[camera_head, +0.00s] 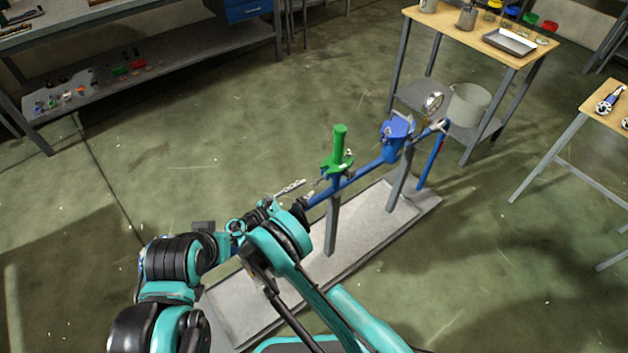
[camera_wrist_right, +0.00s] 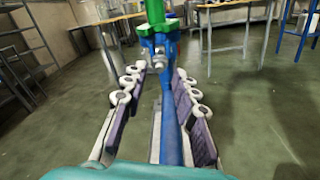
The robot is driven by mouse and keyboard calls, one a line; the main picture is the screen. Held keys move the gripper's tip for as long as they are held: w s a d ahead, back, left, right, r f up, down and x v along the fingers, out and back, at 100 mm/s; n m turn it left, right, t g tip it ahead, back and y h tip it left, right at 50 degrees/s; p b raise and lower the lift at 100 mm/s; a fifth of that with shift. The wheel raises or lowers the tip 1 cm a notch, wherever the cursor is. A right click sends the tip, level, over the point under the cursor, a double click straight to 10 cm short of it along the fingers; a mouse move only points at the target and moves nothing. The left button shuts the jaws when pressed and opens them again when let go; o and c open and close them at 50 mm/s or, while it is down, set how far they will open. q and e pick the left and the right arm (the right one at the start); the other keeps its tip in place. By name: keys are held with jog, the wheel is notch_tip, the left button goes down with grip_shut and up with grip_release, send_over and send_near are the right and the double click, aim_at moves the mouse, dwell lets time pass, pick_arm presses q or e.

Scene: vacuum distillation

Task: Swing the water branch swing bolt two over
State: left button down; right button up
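The blue water branch pipe (camera_head: 362,172) runs up to the right on grey posts, with a green valve (camera_head: 339,145) on it. A blue housing (camera_head: 396,137) sits farther along the pipe; small fittings show on it, but I cannot tell which is swing bolt two. My right gripper (camera_head: 303,189) is at the near end of the pipe, short of the green valve. In the right wrist view its fingers (camera_wrist_right: 160,79) are spread on both sides of the pipe (camera_wrist_right: 171,125), apart from each other. The green valve (camera_wrist_right: 155,27) stands ahead. My left gripper is not visible.
The rig stands on a pale floor plate (camera_head: 350,248). A round metal part (camera_head: 432,103) shows near the pipe's far end, before a grey bucket (camera_head: 468,105). A wooden-topped table (camera_head: 425,17) stands behind. Open floor lies left of the rig.

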aim_at(314, 182)
jog(key=b+x, duration=0.1)
jog(key=x, duration=0.4)
jog(key=shift+w+d, duration=0.15)
jog(key=shift+w, duration=0.05)
grip_shut()
